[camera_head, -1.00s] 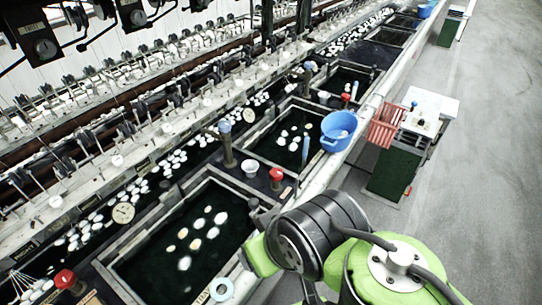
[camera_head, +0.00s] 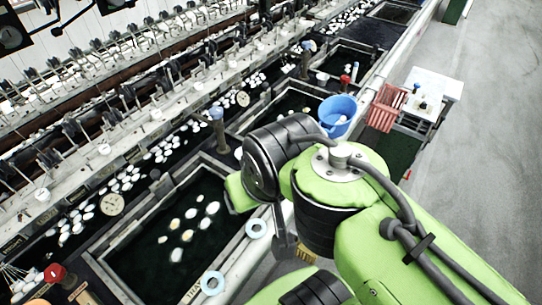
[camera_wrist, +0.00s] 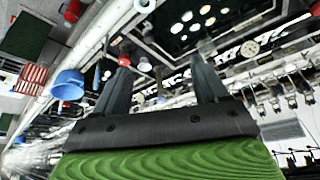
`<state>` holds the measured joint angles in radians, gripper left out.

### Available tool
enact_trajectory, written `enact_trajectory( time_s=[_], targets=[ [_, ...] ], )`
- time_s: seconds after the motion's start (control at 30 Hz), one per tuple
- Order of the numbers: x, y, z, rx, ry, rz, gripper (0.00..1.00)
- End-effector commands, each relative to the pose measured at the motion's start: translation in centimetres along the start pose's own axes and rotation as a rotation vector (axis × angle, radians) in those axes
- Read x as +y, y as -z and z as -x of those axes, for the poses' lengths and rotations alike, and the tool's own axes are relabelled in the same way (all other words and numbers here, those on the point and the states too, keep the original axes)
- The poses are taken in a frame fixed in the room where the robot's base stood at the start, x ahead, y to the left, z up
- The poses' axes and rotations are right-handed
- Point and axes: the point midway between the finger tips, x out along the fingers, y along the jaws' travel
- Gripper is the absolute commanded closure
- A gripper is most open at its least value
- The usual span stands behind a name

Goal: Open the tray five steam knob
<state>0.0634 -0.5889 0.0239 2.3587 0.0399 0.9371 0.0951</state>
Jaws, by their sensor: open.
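Several valve posts with red or blue tops stand along the basins; I cannot tell which one is tray five's steam knob. In the head view one red knob (camera_head: 55,273) is at the lower left, a blue-topped one (camera_head: 216,114) is by the near basin, and another red one (camera_head: 345,80) is farther back. In the wrist view a red knob (camera_wrist: 124,60) shows close to the left fingertip, with no clear contact.
The near basin (camera_head: 225,258) holds dark water and white cocoons. A blue bucket (camera_head: 337,112) and a red crate (camera_head: 386,108) stand at the right. The grey floor (camera_head: 485,130) there is clear.

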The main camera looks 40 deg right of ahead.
Motion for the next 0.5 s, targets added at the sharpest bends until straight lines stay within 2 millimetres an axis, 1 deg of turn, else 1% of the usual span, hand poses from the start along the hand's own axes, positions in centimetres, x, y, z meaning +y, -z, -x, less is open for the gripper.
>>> enact_trajectory(
  time_s=[0.17, 0.27, 0.37, 0.47, 0.5],
  targets=[
    [0.8, 3.2, -0.1, -0.041, -0.042, -0.122, 0.27],
    [1.5, 5.4, -0.6, -0.071, -0.071, -0.214, 0.27],
    [2.6, 8.2, -1.4, -0.108, -0.107, -0.335, 0.27],
    [4.3, 11.6, -3.1, -0.154, -0.149, -0.498, 0.27],
    [5.2, 13.0, -4.1, -0.174, -0.168, -0.575, 0.27]
  ],
)
